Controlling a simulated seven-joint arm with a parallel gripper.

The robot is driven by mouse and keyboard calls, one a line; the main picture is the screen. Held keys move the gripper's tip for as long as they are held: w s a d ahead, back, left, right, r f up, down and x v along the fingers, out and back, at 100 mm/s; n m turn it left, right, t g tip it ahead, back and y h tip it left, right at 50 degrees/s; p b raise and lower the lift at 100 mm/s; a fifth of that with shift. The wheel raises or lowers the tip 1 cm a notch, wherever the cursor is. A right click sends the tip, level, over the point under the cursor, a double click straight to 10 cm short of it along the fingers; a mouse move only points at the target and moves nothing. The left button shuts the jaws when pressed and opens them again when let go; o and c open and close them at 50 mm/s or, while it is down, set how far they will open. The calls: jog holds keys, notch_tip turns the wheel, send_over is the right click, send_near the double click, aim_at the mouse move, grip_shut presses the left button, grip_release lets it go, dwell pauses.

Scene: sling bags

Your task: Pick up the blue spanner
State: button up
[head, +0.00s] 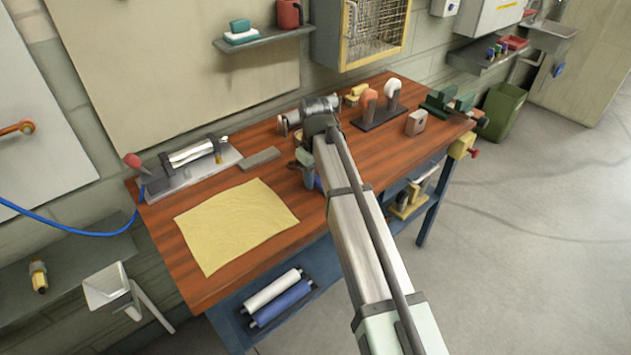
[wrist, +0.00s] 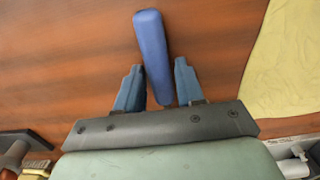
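The blue spanner (wrist: 151,45) shows in the wrist view as a long, rounded blue bar on the wooden bench top. Its near end lies between the two fingers of my gripper (wrist: 159,66), and its far end reaches past the fingertips. The fingers are apart, with a gap showing on each side of the bar, so my gripper is open around it. In the head view my gripper (head: 308,172) is low over the middle of the bench. Only a small blue patch shows beside it, and my arm hides most of that area.
A yellow cloth (head: 236,225) lies flat to the left on the wooden bench (head: 172,240). A grey block (head: 260,159) and a clamp fixture (head: 190,165) are behind it.

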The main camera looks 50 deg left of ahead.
aim_at(315, 178)
grip_shut()
dwell(0.3)
notch_tip(315, 178, up, 9)
jog(key=shift+f, duration=0.1)
jog(key=shift+s+a+r, duration=0.15)
jog(key=shift+r, duration=0.2)
jog(key=s+a+n, duration=0.4)
jog(key=a, duration=0.4)
jog(key=s+a+r+n, duration=0.1)
jog(key=s+a+n, duration=0.4)
jog(key=a, duration=0.4)
jog(key=shift+r, duration=0.25)
